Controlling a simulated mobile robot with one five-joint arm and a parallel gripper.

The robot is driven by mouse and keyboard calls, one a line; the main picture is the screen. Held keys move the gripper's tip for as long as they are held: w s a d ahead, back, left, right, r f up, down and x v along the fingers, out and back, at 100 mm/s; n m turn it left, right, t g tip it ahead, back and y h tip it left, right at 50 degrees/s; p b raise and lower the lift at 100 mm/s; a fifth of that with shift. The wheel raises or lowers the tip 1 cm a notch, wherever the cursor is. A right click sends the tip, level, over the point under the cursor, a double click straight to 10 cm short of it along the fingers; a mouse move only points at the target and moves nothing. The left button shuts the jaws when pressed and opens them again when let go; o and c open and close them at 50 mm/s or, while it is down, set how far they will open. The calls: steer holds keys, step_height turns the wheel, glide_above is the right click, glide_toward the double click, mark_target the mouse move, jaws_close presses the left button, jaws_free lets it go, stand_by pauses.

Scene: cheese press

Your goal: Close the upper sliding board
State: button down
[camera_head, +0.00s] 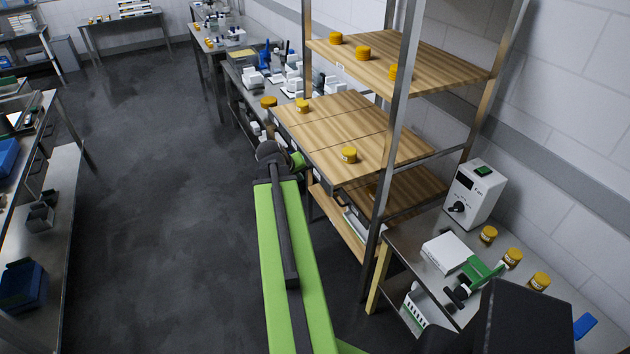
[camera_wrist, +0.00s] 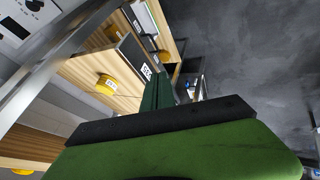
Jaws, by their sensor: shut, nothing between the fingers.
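The upper sliding board (camera_head: 325,132) is a light wooden board in the metal rack and sticks out past the front posts toward the aisle. Yellow jars stand on it. In the wrist view, a wooden board (camera_wrist: 92,68) with a dark front edge and a white label shows beside my gripper; it seems to be the same board. My gripper (camera_head: 297,161) is at the board's front edge in the head view. Its dark green fingers (camera_wrist: 160,88) are together and empty in the wrist view. Whether they touch the edge cannot be told.
A fixed top shelf (camera_head: 440,62) with yellow jars is above, and a lower board (camera_head: 405,190) is below. A rack post (camera_head: 392,150) stands at the near front corner. A side table (camera_head: 400,246) with a white device (camera_head: 475,195) is at right. The floor (camera_head: 150,220) at left is clear.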

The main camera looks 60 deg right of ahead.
steer(key=s+d+f+b, duration=0.2)
steer(key=d+f+b, duration=0.6)
steer(key=d, duration=0.1)
